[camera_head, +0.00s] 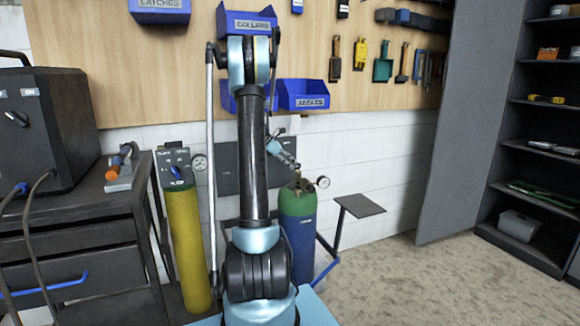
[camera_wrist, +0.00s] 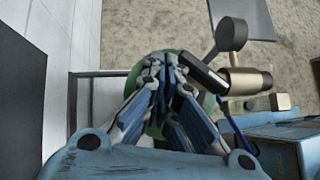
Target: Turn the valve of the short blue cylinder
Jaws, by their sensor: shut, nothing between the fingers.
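The short blue cylinder (camera_head: 299,232) with a green top stands against the white wall, partly hidden behind my arm. Its brass valve (camera_head: 300,184) with a small dark gauge sits on top. In the wrist view the green top (camera_wrist: 133,77) shows behind the fingers, and the brass fitting (camera_wrist: 250,80) and dark round gauge (camera_wrist: 232,34) lie to their right. My gripper (camera_head: 294,164) is shut and empty, just above the cylinder's top. In the wrist view its fingertips (camera_wrist: 164,62) are together over the green top. Whether they touch the valve cannot be told.
A taller yellow cylinder (camera_head: 184,245) with a gauge stands left of my arm. A dark workbench (camera_head: 80,225) with a black machine (camera_head: 45,125) is at far left. A small dark plate (camera_head: 361,206) is right of the blue cylinder. The floor (camera_head: 400,285) at right is clear.

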